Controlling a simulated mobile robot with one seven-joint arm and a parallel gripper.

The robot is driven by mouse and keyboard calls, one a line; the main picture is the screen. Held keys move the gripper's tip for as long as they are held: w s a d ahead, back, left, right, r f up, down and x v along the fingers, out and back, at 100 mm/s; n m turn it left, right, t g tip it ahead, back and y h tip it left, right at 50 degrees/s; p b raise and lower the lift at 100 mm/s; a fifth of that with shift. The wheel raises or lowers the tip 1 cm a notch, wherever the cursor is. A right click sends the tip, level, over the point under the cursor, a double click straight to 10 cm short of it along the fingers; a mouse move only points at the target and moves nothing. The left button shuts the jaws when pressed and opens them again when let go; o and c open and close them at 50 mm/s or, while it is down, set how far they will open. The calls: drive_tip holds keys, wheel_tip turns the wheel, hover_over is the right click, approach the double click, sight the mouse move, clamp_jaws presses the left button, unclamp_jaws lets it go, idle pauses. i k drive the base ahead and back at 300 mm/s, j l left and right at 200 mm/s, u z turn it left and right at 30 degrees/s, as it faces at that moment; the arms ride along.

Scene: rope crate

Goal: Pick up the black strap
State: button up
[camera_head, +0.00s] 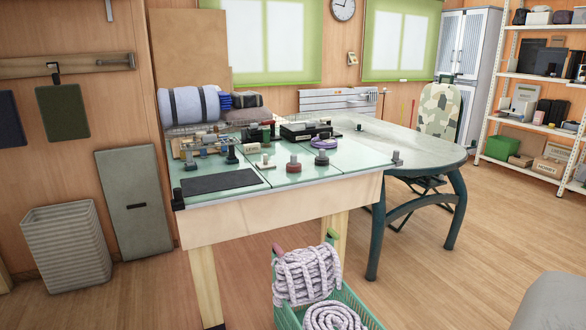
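I cannot single out a black strap with certainty. A flat black strip (222,181) lies on the glass top at the front left of the near table (270,212); it could be a mat or a folded strap. Dark bands also cross the grey-blue roll (190,105) at the table's back left. A green crate (357,305) at the bottom holds coiled whitish rope (306,274) and a second coil (332,318). The crate's inside is mostly hidden by the rope and cut off by the picture edge. My gripper is not in view.
Several small knobbed items, such as one with a red base (322,158), stand on the glass. A grey-green table (425,150) with dark legs adjoins on the right. A ribbed bin (68,246) stands at left. Wood floor (450,285) is open at the right.

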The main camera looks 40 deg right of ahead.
sight(321, 160)
drive_tip(key=z, duration=1.4)
drive_tip(key=i+l+z, duration=0.3)
drive_tip(key=z, duration=0.15)
drive_tip(key=i+l+z, duration=0.55)
drive_tip(key=i+z, duration=0.15)
drive_tip(key=z, duration=0.25)
drive_tip(key=i+z, duration=0.45)
drive_tip(key=i+l+u, duration=0.1)
drive_tip(key=i, duration=0.45)
drive_tip(key=i+l+u, duration=0.1)
drive_tip(key=i, duration=0.5)
drive_tip(key=i+u, duration=1.15)
drive_tip(key=u, duration=0.15)
drive_tip(key=i+u, duration=0.2)
drive_tip(key=u, duration=0.2)
drive_tip(key=i+u, duration=0.2)
drive_tip(key=u, duration=0.15)
